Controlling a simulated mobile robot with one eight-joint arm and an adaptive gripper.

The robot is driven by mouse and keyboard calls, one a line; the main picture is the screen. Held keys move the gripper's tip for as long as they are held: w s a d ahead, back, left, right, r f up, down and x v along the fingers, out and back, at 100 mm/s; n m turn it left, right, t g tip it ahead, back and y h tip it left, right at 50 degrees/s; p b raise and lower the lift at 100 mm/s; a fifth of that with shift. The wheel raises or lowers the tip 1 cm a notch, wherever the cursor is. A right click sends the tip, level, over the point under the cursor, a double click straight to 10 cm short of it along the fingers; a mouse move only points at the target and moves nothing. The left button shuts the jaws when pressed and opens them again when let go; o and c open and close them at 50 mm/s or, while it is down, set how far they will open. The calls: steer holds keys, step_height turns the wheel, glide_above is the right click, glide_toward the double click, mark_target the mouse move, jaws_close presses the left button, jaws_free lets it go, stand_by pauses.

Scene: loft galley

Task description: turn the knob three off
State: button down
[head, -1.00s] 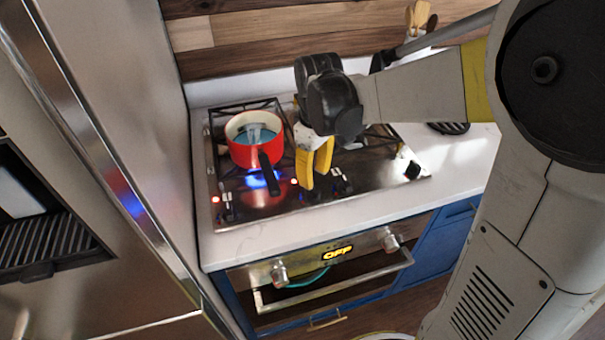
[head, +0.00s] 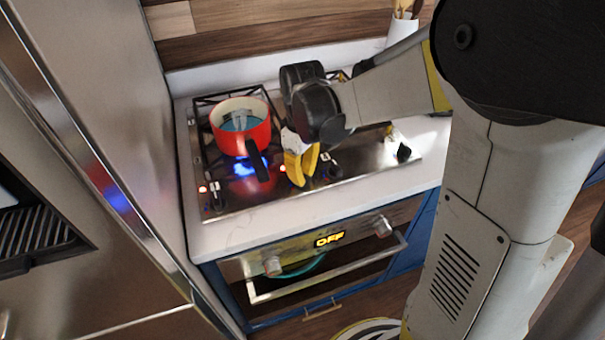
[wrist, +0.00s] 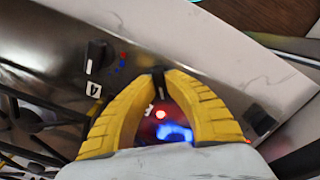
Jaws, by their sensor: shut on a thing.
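My gripper (head: 298,180) is at the front strip of the cooktop, its yellow fingers pointing down. In the wrist view the gripper (wrist: 160,73) is shut on a black knob (wrist: 159,86), mostly hidden between the fingertips. A red light glows beside it, with a white label that I cannot read clearly. Another black knob (wrist: 98,57), labelled 4, stands apart to the left in the wrist view. In the head view, a knob (head: 217,200) is at the front left of the cooktop and another (head: 333,170) is right of the gripper.
A red pot (head: 240,124) with bluish contents sits on the left burner, its dark handle reaching toward the front near my gripper. A blue flame (head: 244,166) shows below it. The oven (head: 328,240) below displays OFF. A steel fridge stands close on the left.

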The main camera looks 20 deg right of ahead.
steer(key=shift+m, duration=0.4)
steer(key=m, duration=0.2)
steer(key=shift+m+p, duration=0.3)
steer(key=shift+p, duration=0.1)
steer(key=shift+m+p, duration=0.3)
steer(key=shift+m, duration=1.5)
steer(key=c, duration=1.4)
jaws_free()
step_height(320, 180, up, 12)
